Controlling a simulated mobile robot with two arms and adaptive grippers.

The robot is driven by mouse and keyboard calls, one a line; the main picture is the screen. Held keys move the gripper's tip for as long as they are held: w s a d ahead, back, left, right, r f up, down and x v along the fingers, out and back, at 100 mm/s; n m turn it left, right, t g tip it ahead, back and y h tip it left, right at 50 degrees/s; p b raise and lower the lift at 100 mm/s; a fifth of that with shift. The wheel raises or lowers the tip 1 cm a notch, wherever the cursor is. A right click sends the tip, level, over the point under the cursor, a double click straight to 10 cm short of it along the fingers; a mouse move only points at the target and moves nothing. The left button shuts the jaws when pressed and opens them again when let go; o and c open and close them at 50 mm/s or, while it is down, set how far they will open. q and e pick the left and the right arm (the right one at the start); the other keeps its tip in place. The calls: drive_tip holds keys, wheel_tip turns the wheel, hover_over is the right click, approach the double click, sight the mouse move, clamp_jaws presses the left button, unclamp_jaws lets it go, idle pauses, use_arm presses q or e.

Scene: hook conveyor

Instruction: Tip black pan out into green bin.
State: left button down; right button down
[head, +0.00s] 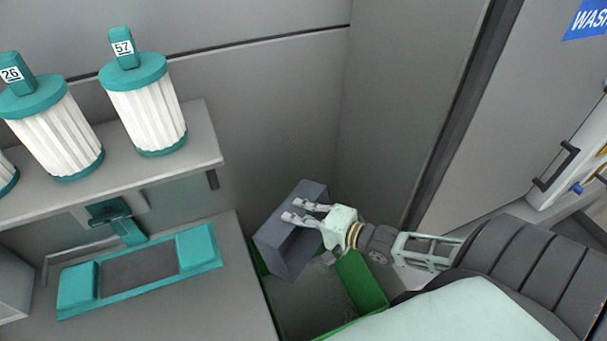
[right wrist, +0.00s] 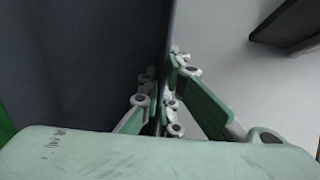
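The black pan (head: 283,248), a dark grey box, is tilted steeply above the back of the green bin (head: 371,283). It fills the left of the right wrist view (right wrist: 80,60). My right gripper (head: 299,212) is shut on a wall of the pan, with fingers on both sides of the wall in the right wrist view (right wrist: 165,95). The green bin stands on the floor and its grey inside shows below the pan. I cannot tell whether anything is left in the pan. My left gripper is out of view.
A grey shelf (head: 205,150) with white pleated filters (head: 147,105) is at the left. Below it, a bench (head: 215,290) with a teal fixture (head: 199,248) borders the bin. Grey walls close in behind the pan. A door handle (head: 556,166) is at right.

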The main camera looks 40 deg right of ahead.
sight(281, 207)
drive_tip(key=w+g+p, duration=0.1)
drive_tip(key=w+a+r+g+p, duration=0.1)
drive_tip(key=w+p, duration=0.1)
drive_tip(key=w+a+g+h+p, duration=0.1)
drive_tip(key=w, duration=0.1)
drive_tip(key=shift+r, duration=0.15)
drive_tip(key=shift+w+a+g+p, duration=0.1)
drive_tip(key=shift+w+g+p, duration=0.25)
drive_tip(key=shift+g+p, duration=0.2)
drive_tip(key=w+a+f+g+h+b, duration=0.1)
drive_tip(key=w+f+g+h, duration=0.3)
drive_tip(key=g, duration=0.6)
drive_tip(key=shift+w+a+f, duration=0.2)
drive_tip(key=shift+w+a, duration=0.15)
drive_tip(key=shift+a, duration=0.05)
